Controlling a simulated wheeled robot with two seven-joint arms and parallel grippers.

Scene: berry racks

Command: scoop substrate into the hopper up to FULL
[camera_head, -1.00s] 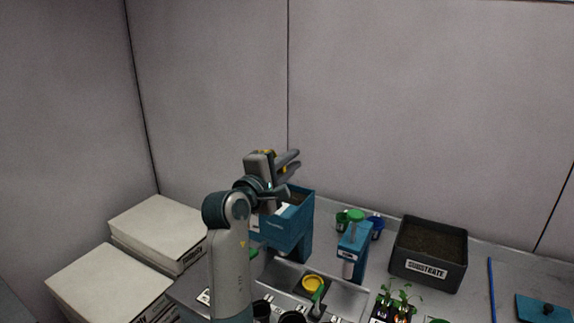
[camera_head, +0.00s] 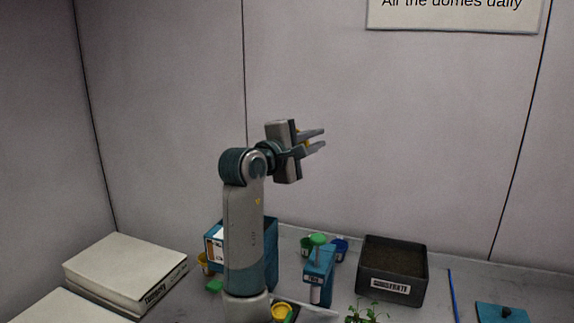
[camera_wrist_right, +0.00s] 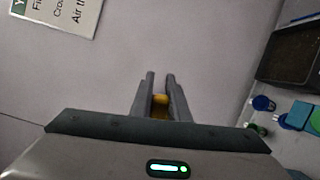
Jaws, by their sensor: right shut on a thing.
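My right gripper (camera_head: 316,139) is raised in front of the back wall, above and right of the blue hopper (camera_head: 271,245). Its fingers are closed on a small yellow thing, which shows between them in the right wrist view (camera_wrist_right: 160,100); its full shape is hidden. The hopper has a white label and is partly covered by my arm; its fill level cannot be read. The black substrate bin (camera_head: 390,286) stands right on the bench, holding dark substrate. Its edge also shows in the right wrist view (camera_wrist_right: 262,68). My left gripper is not in view.
A blue stand with a green knob (camera_head: 318,262) and green and blue cups (camera_head: 340,247) stand between hopper and bin.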

